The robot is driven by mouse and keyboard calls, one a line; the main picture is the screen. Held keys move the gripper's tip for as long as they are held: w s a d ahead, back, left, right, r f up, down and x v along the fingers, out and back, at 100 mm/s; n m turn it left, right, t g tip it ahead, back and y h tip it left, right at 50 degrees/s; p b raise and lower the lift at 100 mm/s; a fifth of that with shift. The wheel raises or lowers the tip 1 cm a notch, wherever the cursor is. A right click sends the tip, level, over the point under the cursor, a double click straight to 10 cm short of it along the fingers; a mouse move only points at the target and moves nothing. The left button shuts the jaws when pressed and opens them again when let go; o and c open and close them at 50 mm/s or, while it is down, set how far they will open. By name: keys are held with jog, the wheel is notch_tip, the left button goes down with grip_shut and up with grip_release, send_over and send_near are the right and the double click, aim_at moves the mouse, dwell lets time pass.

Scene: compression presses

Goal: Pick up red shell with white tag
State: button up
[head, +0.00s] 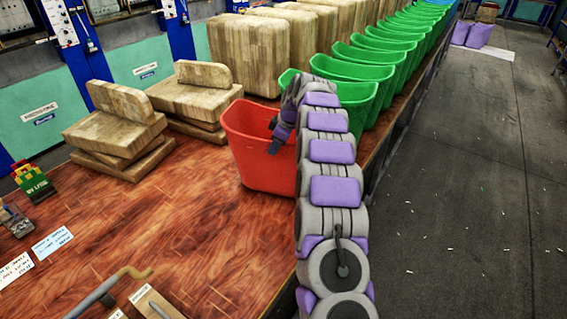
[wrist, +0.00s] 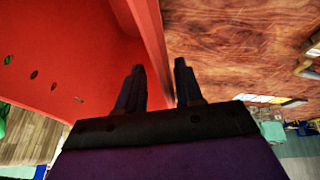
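The red shell (head: 250,158) is an open bin standing upright on the wooden tabletop, at the front end of a row of green shells. No white tag on it can be made out in either view. My gripper (head: 276,138) reaches over its right side, at the rim. In the wrist view, my gripper (wrist: 160,88) has its two dark fingers apart. The wall of the red shell (wrist: 70,50) runs toward the gap between them, with its inside at left and the table at right. Contact with the wall cannot be told.
Green shells (head: 359,98) stand in a long row behind. Stacked wooden blocks (head: 118,135) are at left. A hooked metal handle (head: 105,290) and paper labels (head: 52,243) lie in front. The wooden tabletop (head: 170,220) is clear ahead of the red shell. Dark floor (head: 460,190) is open at right.

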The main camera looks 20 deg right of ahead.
jog(key=shift+w+f, duration=0.2)
jog(key=shift+f, duration=0.3)
jog(key=shift+a+r, duration=0.15)
jog(key=shift+a, duration=0.4)
jog(key=shift+f, duration=0.2)
jog(key=shift+d+f, duration=0.1)
jog(key=shift+d, duration=0.25)
jog(key=shift+a, duration=0.2)
jog(key=shift+c, duration=1.2)
grip_shut()
jog(key=shift+d, duration=0.1)
